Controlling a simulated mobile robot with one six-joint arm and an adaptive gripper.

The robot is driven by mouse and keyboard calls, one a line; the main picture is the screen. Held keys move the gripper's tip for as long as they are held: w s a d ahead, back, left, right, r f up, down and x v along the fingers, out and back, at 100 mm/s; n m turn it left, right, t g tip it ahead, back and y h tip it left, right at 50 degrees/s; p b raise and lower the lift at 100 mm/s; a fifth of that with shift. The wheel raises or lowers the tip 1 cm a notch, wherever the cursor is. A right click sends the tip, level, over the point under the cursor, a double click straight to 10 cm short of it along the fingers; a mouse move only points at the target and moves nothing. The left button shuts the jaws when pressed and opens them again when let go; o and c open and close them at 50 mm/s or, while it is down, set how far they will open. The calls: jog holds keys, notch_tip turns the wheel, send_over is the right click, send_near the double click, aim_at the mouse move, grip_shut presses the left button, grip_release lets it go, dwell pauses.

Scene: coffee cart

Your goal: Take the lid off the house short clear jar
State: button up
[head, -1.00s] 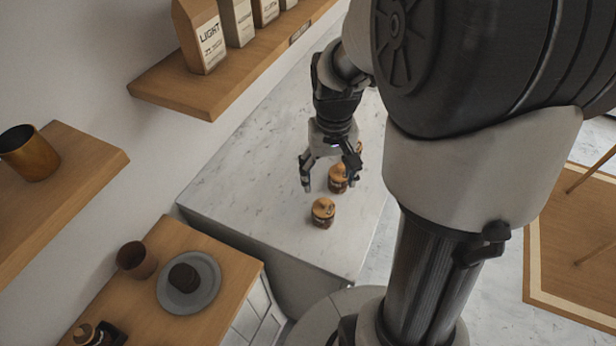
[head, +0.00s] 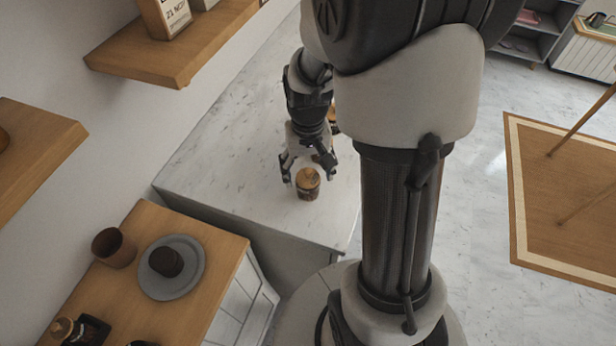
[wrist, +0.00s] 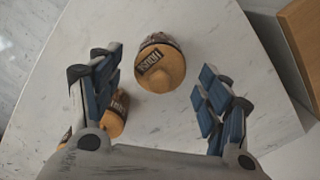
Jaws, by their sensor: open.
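The house jar (wrist: 150,42) is a short clear jar with dark contents, and its dark label seems to read HOUSE. Its round wooden lid (wrist: 166,73) sits on top, label facing up in the wrist view. In the head view the front jar (head: 307,193) stands upright near the counter's front end with its lid (head: 307,177) on. My gripper (head: 309,175) is open and points down, its fingers to either side of the jar, apparently not touching it. In the wrist view the jar lies between and slightly beyond the open fingertips (wrist: 156,78).
A second lidded jar (wrist: 115,115) stands close by, partly hidden by my left-hand finger. A third (head: 334,118) is further back, partly hidden by my arm. The marble counter (head: 220,170) is otherwise clear. A wooden cabinet with a cup (head: 114,248) and plate (head: 190,284) stands nearby.

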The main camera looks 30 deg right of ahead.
jog(key=shift+c, duration=0.2)
jog(key=c, duration=0.9)
jog(key=shift+r, duration=0.15)
